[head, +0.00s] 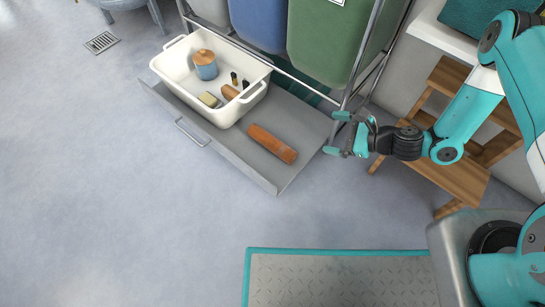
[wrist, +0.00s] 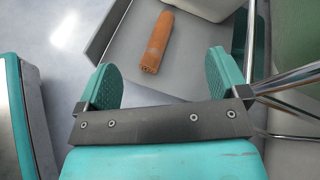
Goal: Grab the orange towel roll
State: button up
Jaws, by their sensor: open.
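The orange towel roll (head: 272,143) lies on its side on the grey pull-out drawer (head: 288,115), to the right of a white basin. In the wrist view the roll (wrist: 157,42) lies ahead of the fingertips, a little left of the middle of the gap. My gripper (head: 335,133) is open and empty, to the right of the roll beside the drawer's right edge. In the wrist view both teal fingers of my gripper (wrist: 162,72) stand apart with nothing between them.
The white basin (head: 172,70) on the drawer holds a blue jar (head: 205,65) with an orange lid and several small items. Metal rack legs (head: 355,62) and hanging bags (head: 330,45) stand behind. A wooden step stool (head: 460,180) is right. The floor in front is clear.

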jog(key=s+d+f+m+t+h+b, duration=0.1)
jog(key=s+f+m+b, duration=0.15)
jog(key=f, duration=0.55)
jog(key=s+d+f+m+t+h+b, duration=0.1)
jog(key=f+m+t+b, duration=0.1)
jog(key=f+m, duration=0.35)
jog(key=n+b, duration=0.1)
jog(key=b, duration=0.6)
send_near(294, 156)
jog(key=x, duration=0.7)
jog(key=shift+w+d+f, duration=0.2)
jog(key=shift+d+f, duration=0.15)
jog(key=b+x, duration=0.4)
jog(key=x, duration=0.1)
jog(key=shift+s+a+b, duration=0.2)
jog(key=shift+s+b, duration=0.05)
jog(key=shift+b, duration=0.15)
jog(key=shift+w+a, duration=0.25)
jog(key=shift+a, duration=0.05)
jog(key=shift+r, duration=0.1)
jog(key=c, duration=1.1)
jog(key=shift+o, duration=0.3)
jog(key=shift+r, duration=0.15)
